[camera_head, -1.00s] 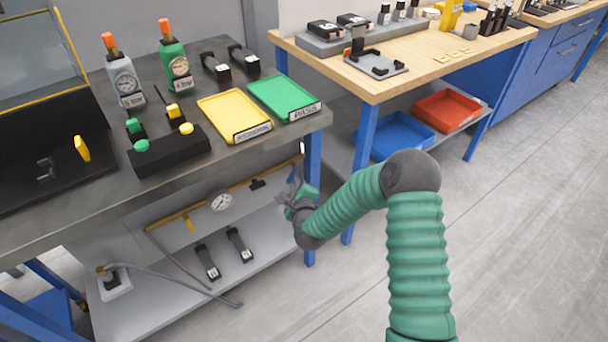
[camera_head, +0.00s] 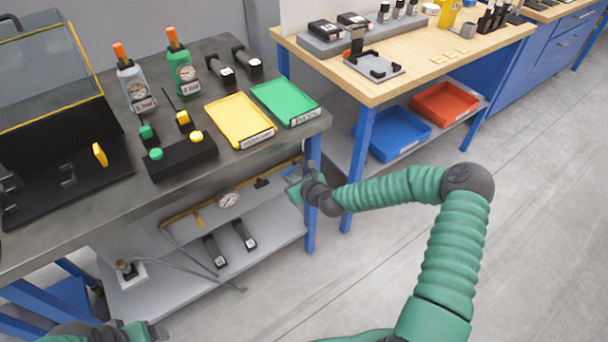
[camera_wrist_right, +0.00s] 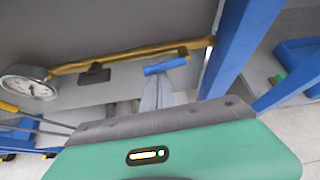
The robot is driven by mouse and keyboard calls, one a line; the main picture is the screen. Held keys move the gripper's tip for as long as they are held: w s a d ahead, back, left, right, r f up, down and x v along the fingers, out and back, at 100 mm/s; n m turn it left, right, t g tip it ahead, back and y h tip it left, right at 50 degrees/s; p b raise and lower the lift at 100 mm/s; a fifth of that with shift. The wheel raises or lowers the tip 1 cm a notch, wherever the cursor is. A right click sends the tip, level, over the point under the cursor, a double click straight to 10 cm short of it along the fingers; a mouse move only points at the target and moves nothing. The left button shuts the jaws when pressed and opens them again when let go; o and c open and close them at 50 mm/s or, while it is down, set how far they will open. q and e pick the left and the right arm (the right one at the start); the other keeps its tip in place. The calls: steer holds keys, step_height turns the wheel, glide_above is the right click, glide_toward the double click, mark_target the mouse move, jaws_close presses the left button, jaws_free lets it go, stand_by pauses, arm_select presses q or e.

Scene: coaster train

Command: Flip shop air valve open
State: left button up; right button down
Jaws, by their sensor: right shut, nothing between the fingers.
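A yellow air pipe (camera_wrist_right: 125,56) runs under the bench top, with a round white gauge (camera_wrist_right: 28,85) and a black fitting (camera_wrist_right: 95,73) on it. A blue bar (camera_wrist_right: 166,65), which looks like the valve's lever, lies near the pipe's right end in the wrist view, slightly tilted. My right gripper (camera_wrist_right: 158,85) is shut and empty, its fingertips just below the blue bar; I cannot tell whether they touch it. In the head view the right gripper (camera_head: 292,180) is by the bench's right front leg. My left gripper (camera_head: 155,332) shows only partly at the bottom left.
The bench top (camera_head: 70,222) overhangs the pipe. A blue leg (camera_head: 312,215) stands close to my right gripper. The lower shelf (camera_head: 195,290) holds black blocks and a grey hose. The floor to the right is clear.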

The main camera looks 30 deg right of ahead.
steer(key=shift+r+m+y+p, duration=0.25)
steer(key=shift+m+y+p, duration=0.05)
steer(key=shift+m, duration=0.1)
stand_by(0.5)
